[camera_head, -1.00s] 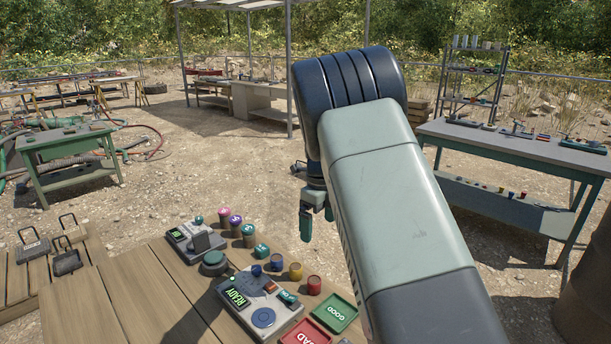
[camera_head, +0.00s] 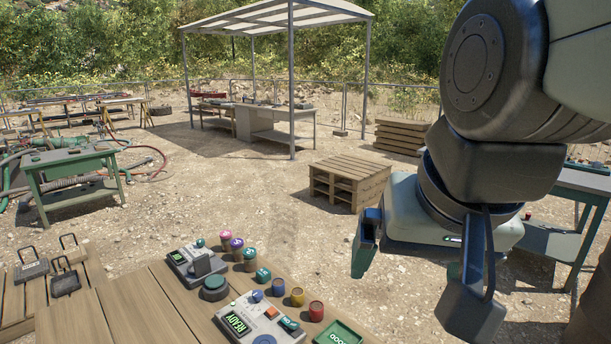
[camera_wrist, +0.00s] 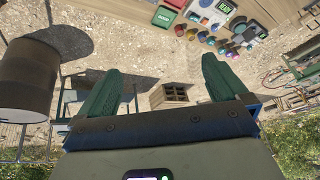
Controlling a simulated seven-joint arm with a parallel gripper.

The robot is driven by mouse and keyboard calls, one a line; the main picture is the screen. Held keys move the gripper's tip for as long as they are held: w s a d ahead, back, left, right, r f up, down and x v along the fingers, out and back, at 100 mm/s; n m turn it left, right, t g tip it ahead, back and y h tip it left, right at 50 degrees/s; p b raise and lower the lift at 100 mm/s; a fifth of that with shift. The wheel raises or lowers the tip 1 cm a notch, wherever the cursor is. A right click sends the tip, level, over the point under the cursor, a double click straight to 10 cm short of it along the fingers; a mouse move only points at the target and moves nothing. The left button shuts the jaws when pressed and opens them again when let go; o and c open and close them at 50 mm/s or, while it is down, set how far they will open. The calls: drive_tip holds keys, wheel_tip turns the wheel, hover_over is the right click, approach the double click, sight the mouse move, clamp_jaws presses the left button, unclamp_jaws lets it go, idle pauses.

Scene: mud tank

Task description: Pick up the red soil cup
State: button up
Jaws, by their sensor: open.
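The red soil cup (camera_head: 316,311) stands upright on the wooden table, at the near right end of a curved row of coloured cups. In the wrist view it shows small near the top (camera_wrist: 180,30), beside the yellow cup. My gripper (camera_head: 418,298) is in the air to the right of the cup, apart from it, past the table's right side. Its two fingers are spread wide with nothing between them. The wrist view also shows the open green fingers (camera_wrist: 160,68), with ground and a pallet beyond.
The yellow cup (camera_head: 297,297) and blue cup (camera_head: 278,287) stand close beside the red one. A green GOOD tray (camera_head: 338,334) lies just in front of it. A device reading READY (camera_head: 237,324) is to the left. A pallet stack (camera_head: 349,183) stands on the ground beyond.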

drive_tip(key=shift+s+d+f+n, duration=0.15)
drive_tip(key=shift+s+n, duration=0.1)
drive_tip(key=shift+s, duration=0.2)
drive_tip(key=shift+s+f+n, duration=0.15)
drive_tip(key=shift+s+n, duration=0.1)
drive_tip(key=shift+s, duration=0.2)
drive_tip(key=shift+s+f+n, duration=0.15)
drive_tip(key=shift+s+n, duration=0.15)
drive_tip(key=shift+c, duration=0.8)
drive_tip(key=shift+s+f, duration=0.1)
drive_tip(key=shift+s, duration=0.05)
drive_tip(key=c, duration=0.3)
drive_tip(key=shift+c, duration=0.2)
